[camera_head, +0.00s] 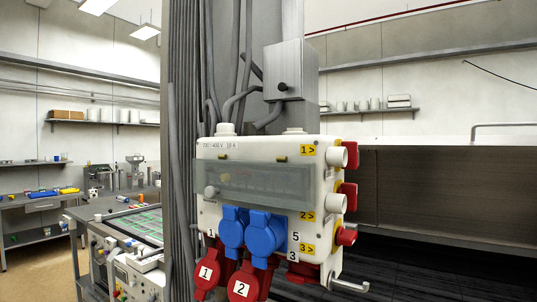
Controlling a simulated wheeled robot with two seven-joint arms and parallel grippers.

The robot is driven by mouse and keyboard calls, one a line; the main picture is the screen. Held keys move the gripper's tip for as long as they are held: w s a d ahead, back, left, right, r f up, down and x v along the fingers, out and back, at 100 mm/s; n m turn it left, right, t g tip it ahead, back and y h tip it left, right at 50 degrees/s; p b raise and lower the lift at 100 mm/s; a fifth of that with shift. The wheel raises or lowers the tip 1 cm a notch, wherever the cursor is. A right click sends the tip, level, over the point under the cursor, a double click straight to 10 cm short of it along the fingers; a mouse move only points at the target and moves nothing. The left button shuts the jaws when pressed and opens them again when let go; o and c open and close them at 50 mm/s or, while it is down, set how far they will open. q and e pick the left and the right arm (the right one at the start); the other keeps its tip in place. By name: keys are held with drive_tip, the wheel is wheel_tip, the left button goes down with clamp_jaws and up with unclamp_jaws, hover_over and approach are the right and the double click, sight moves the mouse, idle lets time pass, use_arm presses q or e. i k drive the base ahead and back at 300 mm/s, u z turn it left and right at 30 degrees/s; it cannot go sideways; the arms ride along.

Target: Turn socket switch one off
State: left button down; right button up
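A white socket box (265,150) hangs on a grey column in the middle of the head view. Yellow labels 1, 2 and 3 run down the right of its front. Beside label 1, at the top of the right side, is a red switch (351,155), seen edge-on, with a white round part next to it. A second red switch (349,196) sits beside label 2 and a third (345,237) beside label 3. The switches' on or off positions cannot be read from this angle.
Blue sockets (264,234) and red sockets (244,283) stick out below the box front. A grey junction box (291,70) with cables is above. Right of the switches is open space before a dark counter (440,195).

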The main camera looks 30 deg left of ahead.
sight(351, 147)
drive_tip(key=u, duration=0.25)
drive_tip(key=i, duration=0.45)
drive_tip(key=u, duration=0.7)
